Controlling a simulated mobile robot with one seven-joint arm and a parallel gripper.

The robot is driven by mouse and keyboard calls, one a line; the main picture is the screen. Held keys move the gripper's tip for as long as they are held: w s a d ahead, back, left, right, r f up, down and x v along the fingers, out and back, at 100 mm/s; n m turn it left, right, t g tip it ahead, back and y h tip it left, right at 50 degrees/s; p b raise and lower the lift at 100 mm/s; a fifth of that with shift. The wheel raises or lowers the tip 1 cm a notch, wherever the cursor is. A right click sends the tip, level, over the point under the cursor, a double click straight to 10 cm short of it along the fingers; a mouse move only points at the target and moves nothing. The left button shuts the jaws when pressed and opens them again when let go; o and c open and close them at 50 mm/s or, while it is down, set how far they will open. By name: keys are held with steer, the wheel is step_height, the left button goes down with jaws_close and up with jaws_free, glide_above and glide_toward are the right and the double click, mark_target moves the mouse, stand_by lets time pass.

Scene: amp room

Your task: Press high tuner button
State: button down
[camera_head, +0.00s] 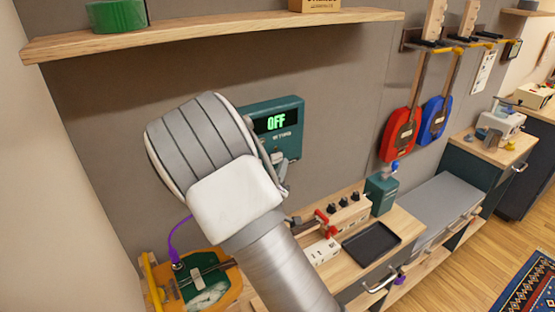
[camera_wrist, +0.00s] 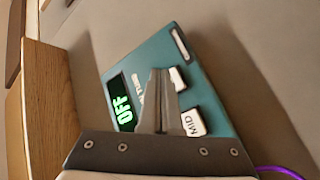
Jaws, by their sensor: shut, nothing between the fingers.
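The tuner is a teal box (camera_head: 279,122) on the grey wall, its display lit green with "OFF". In the wrist view the tuner (camera_wrist: 205,92) appears turned on its side, with the display (camera_wrist: 122,102) at left. A white button marked "MID" (camera_wrist: 193,122) shows right of my fingers. Another white button (camera_wrist: 177,79) is partly covered by the fingers, and I cannot read its label. A narrow pale bar (camera_wrist: 180,45) lies near the tuner's far edge. My gripper (camera_wrist: 159,76) is shut and empty in front of the tuner face; I cannot tell whether it touches. My arm hides the tuner's lower left in the head view.
A wooden shelf (camera_head: 215,33) runs above the tuner and shows at left in the wrist view (camera_wrist: 52,110). Below are a workbench with a black tray (camera_head: 371,244), a teal box (camera_head: 381,194) and a yellow guitar body (camera_head: 190,284). Red (camera_head: 399,135) and blue (camera_head: 434,119) guitars hang right.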

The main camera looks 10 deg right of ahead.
steer(key=shift+w, duration=0.1)
steer(key=shift+w+a, duration=0.2)
steer(key=shift+w, duration=0.1)
steer(key=shift+w+a, duration=0.15)
steer(key=shift+w, duration=0.25)
stand_by(0.8)
steer(key=shift+s+b, duration=0.1)
steer(key=shift+b, duration=0.2)
steer(key=shift+s+d, duration=0.3)
steer(key=shift+s, duration=0.4)
steer(key=shift+s, duration=0.1)
steer(key=s, duration=0.1)
steer(key=s+d, duration=0.1)
steer(key=s, duration=0.1)
steer(key=s+d, duration=0.1)
steer(key=shift+s+b, duration=0.2)
steer(key=shift+b, duration=0.2)
stand_by(0.3)
